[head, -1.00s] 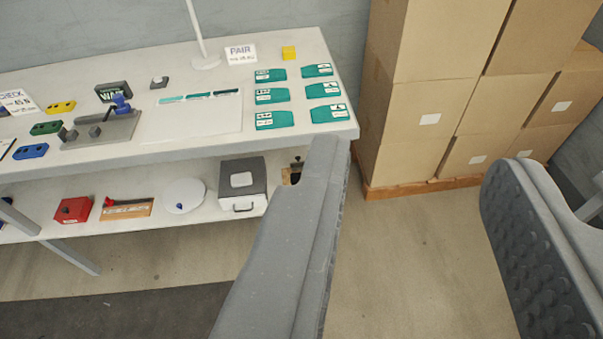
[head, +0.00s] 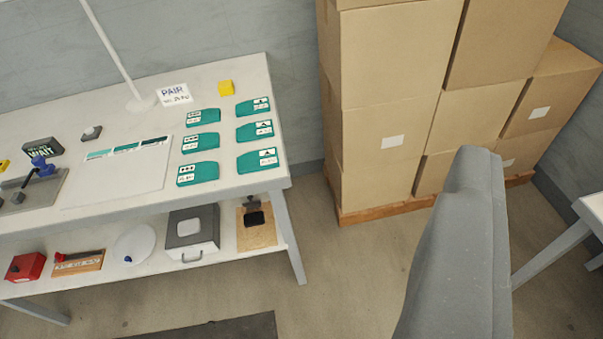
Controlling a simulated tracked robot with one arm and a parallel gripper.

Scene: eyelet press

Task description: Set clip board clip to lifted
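The clip board (head: 268,237) is a small brown board on the right end of the lower shelf, under the table top. A dark clip (head: 254,218) sits near its upper middle; it is too small to tell if it is lifted or down. One grey finger of my gripper (head: 462,235) rises at the lower right of the head view, well to the right of the board and apart from it. My other finger does not show, so the opening cannot be seen. I see nothing held.
A grey box (head: 196,242) with a handle stands just left of the board. The table leg (head: 289,235) is close on its right. Several teal cards lie on the table top (head: 120,203). Stacked cartons (head: 385,160) stand behind right. Floor in front is open.

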